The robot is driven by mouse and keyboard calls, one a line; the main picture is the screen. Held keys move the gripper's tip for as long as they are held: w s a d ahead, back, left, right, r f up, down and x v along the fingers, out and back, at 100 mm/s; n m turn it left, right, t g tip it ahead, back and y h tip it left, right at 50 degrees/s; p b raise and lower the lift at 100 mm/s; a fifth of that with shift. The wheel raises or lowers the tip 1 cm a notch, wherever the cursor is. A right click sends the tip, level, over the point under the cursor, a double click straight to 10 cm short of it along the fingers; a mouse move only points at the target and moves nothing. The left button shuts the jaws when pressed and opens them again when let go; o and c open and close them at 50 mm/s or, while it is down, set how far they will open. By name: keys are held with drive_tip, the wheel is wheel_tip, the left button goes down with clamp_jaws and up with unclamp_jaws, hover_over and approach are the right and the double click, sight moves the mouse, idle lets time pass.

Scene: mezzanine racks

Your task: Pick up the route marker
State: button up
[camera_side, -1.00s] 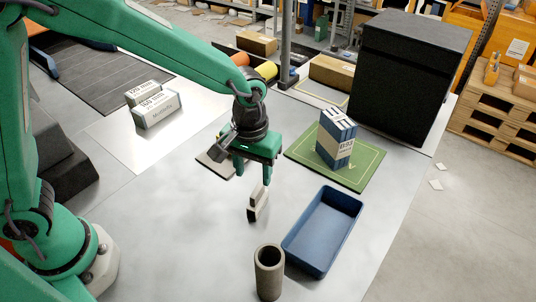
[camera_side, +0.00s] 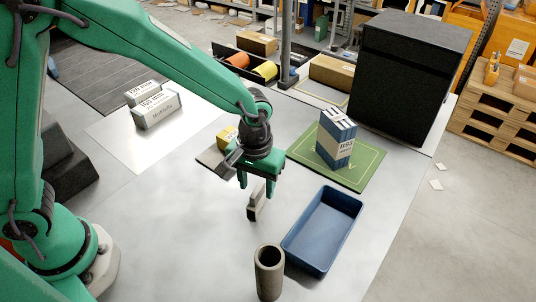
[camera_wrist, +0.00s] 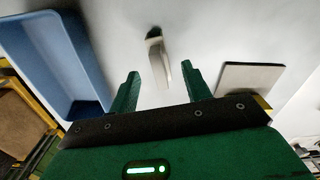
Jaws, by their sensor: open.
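A small grey-beige piece with a darker side, which I take to be the route marker (camera_side: 255,207), stands on the pale work surface in the side view. In the wrist view the marker (camera_wrist: 157,50) lies ahead of and between my two fingers. My gripper (camera_side: 257,189) is open and points down just above the marker, its fingertips close to the marker's top. In the wrist view my gripper (camera_wrist: 160,70) has nothing held between its fingers. Whether a finger touches the marker cannot be told.
A blue tray (camera_side: 289,246) and a grey upright tube (camera_side: 269,279) stand close to the right and front. A blue-white box (camera_side: 336,143) stands on a green mat (camera_side: 370,166). The left-front surface is clear.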

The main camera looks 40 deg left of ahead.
sight(257, 189)
drive_tip(key=shift+f, duration=2.4)
clamp_jaws()
